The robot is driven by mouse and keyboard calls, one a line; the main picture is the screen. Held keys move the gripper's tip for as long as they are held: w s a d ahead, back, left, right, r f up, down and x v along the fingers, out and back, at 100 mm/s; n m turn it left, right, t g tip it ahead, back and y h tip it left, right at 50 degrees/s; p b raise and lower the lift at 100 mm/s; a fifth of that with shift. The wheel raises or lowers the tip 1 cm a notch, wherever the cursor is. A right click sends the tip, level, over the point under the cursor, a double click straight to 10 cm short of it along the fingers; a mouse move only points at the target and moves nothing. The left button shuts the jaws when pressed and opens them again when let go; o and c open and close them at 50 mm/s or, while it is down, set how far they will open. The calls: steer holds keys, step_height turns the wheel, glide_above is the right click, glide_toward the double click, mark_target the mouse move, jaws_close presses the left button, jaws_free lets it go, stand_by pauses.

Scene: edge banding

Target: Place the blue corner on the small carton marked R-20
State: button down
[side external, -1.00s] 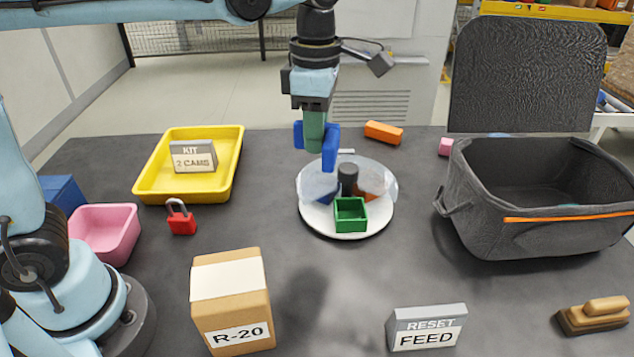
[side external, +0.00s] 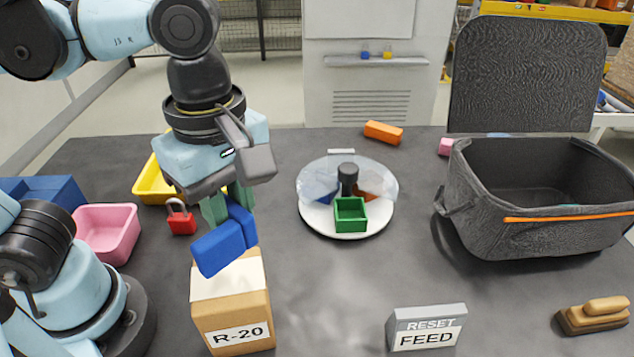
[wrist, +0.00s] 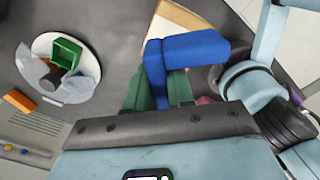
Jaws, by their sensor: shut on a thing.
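The blue corner (side external: 222,246) is an L-shaped piece held between the green fingers of my gripper (side external: 228,203). In the side external view it hangs in front of the upper back part of the small carton (side external: 233,310) marked R-20; I cannot tell whether they touch. In the wrist view the blue corner (wrist: 188,52) juts past the fingertips of my gripper (wrist: 158,88), and the carton (wrist: 172,22) shows partly behind it. The carton is brown with a white top patch and stands upright. Part of its top is hidden by the blue corner.
A white turntable (side external: 347,228) with clear dividers holds a green square tray (side external: 350,214). A red padlock (side external: 181,221), pink bin (side external: 106,233) and yellow tray (side external: 152,186) stand left. A RESET FEED block (side external: 427,328) is front right, a dark basket (side external: 545,225) right. The table between carton and block is clear.

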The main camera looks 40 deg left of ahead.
mark_target(229, 201)
steer(key=shift+f, duration=3.2)
steer(key=shift+f, duration=0.15)
steer(key=c, duration=1)
jaws_free()
step_height(229, 201, up, 12)
steer(key=shift+w+r, duration=0.1)
steer(key=shift+w+a+f+m+t, duration=1.2)
steer(key=shift+w+a+f+m, duration=0.65)
steer(key=shift+a+m, duration=0.85)
steer(key=shift+w+a+f+m+t, duration=1.2)
steer(key=shift+w+a+f+m, duration=0.65)
steer(key=shift+m, duration=1.45)
steer(key=shift+w+a+f+m+t, duration=1.35)
steer(key=shift+a+f+m, duration=0.75)
steer(key=shift+a+m, duration=0.75)
steer(key=shift+w+d, duration=0.1)
steer(key=shift+d, duration=0.05)
